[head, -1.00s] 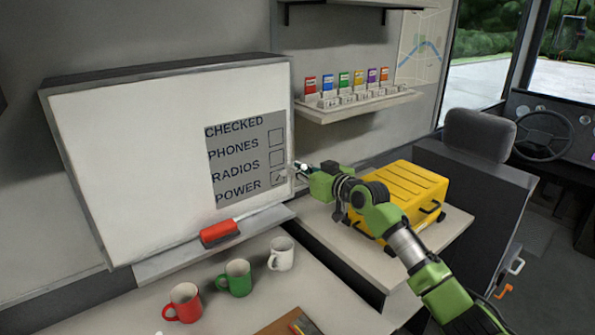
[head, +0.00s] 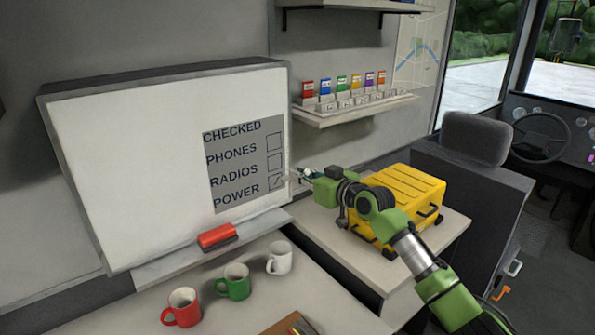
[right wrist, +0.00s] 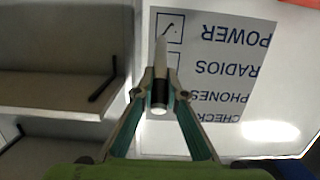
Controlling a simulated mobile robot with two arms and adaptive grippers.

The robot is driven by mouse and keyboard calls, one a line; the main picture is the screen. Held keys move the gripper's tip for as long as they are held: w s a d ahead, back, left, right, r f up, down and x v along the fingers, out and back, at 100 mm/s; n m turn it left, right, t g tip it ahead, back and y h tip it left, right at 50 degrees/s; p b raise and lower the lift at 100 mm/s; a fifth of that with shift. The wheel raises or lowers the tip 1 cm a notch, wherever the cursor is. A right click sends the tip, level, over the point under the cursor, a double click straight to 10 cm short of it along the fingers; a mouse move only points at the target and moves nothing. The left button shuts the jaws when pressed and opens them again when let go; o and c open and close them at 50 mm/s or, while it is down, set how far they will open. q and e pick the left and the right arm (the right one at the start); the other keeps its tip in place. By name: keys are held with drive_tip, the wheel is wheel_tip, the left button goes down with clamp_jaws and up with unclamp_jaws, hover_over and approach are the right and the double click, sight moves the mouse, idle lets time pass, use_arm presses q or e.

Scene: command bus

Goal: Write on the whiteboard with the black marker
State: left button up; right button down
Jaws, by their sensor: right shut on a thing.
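The whiteboard (head: 130,150) stands tilted on the counter. Its grey printed panel (head: 222,172) reads CHECKED, PHONES, RADIOS, POWER, with a box beside each of the last three. The POWER box (right wrist: 169,27) holds a dark tick; the RADIOS box (right wrist: 175,62) is partly hidden by the marker. My right gripper (head: 297,174) is at the board's right edge. In the right wrist view its fingers (right wrist: 160,82) are shut on the marker (right wrist: 159,95), white with a black band. The marker points toward the board near the POWER box; I cannot tell whether it touches. My left gripper is not in view.
A red eraser (head: 216,237) lies on the board's ledge. Red (head: 181,308), green (head: 233,283) and white (head: 279,258) mugs stand in front. A yellow case (head: 400,195) sits behind my right arm. A shelf (head: 350,112) with coloured tags is above.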

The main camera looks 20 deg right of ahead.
drive_tip(key=v, duration=0.1)
drive_tip(key=p+v, duration=0.1)
drive_tip(key=v, duration=0.3)
drive_tip(key=shift+f+p, duration=0.35)
drive_tip(key=shift+f, duration=0.05)
idle(0.3)
drive_tip(key=s+a+f+y+b, duration=0.1)
drive_tip(key=s+a+f, duration=0.15)
drive_tip(key=s, duration=0.55)
drive_tip(key=s+a+f+n, duration=0.1)
drive_tip(key=s+f, duration=0.3)
drive_tip(key=s, duration=0.3)
drive_tip(key=s+a+f+y+b, duration=0.1)
drive_tip(key=s+a+f, duration=0.15)
drive_tip(key=s, duration=0.55)
drive_tip(key=s+a+g, duration=0.1)
drive_tip(key=s, duration=0.9)
drive_tip(key=shift+a+r+n+b, duration=0.3)
drive_tip(key=shift+a+r+n, duration=0.05)
drive_tip(key=shift+r+n, duration=0.1)
